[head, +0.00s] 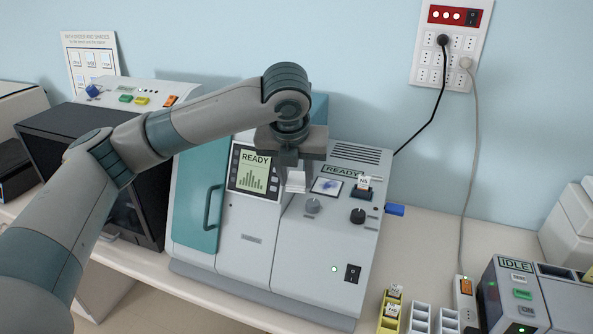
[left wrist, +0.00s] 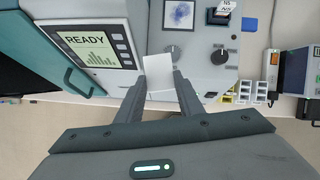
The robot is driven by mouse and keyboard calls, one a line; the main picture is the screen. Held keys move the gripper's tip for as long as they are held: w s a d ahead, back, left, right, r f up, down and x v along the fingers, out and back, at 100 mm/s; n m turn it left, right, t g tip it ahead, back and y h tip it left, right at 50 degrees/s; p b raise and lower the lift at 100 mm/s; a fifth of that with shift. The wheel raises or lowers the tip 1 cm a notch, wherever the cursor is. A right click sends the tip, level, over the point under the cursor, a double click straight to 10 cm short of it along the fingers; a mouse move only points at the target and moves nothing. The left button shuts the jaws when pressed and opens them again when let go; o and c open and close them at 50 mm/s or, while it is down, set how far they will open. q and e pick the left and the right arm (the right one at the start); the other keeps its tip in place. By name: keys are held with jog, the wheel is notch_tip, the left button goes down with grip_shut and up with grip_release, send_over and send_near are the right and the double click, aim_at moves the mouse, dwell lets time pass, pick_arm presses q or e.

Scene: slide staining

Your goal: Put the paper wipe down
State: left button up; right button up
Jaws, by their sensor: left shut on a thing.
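The paper wipe (head: 296,181) is a small white sheet held below my left gripper (head: 292,168), in front of the staining machine's panel. In the left wrist view the wipe (left wrist: 159,76) sits between the two fingertips of my left gripper (left wrist: 159,84), which is shut on it. The wipe appears to be clear of the bench. My right gripper is in neither view.
The grey staining machine (head: 254,222) shows READY and has a teal door (head: 197,200) and knobs. A slide labelled N5 (head: 363,183) stands in its slot. Yellow and white racks (head: 420,318) and an IDLE device (head: 515,290) are at the right.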

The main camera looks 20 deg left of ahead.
pick_arm(q)
jog(key=shift+s+f+n, duration=0.35)
jog(key=shift+f+n, duration=0.25)
jog(key=shift+f, duration=0.25)
jog(key=s+f+n+g+b, duration=0.3)
jog(key=s+f+n+b, duration=0.1)
jog(key=f+n, duration=0.5)
jog(key=s+f+n+g+b, duration=0.3)
jog(key=s+f+n+b, duration=0.2)
jog(key=n, duration=0.8)
jog(key=s+a+f+n+g+b, duration=0.1)
jog(key=s+f+n+g+b, duration=0.2)
jog(key=s+f+n+b, duration=0.2)
jog(key=s+f+n, duration=0.3)
jog(key=f+n, duration=0.3)
jog(key=f, duration=0.1)
jog(key=shift+s+f+h, duration=0.2)
jog(key=shift+f+h, duration=0.1)
jog(key=shift+h, duration=0.1)
jog(key=shift+a, duration=0.1)
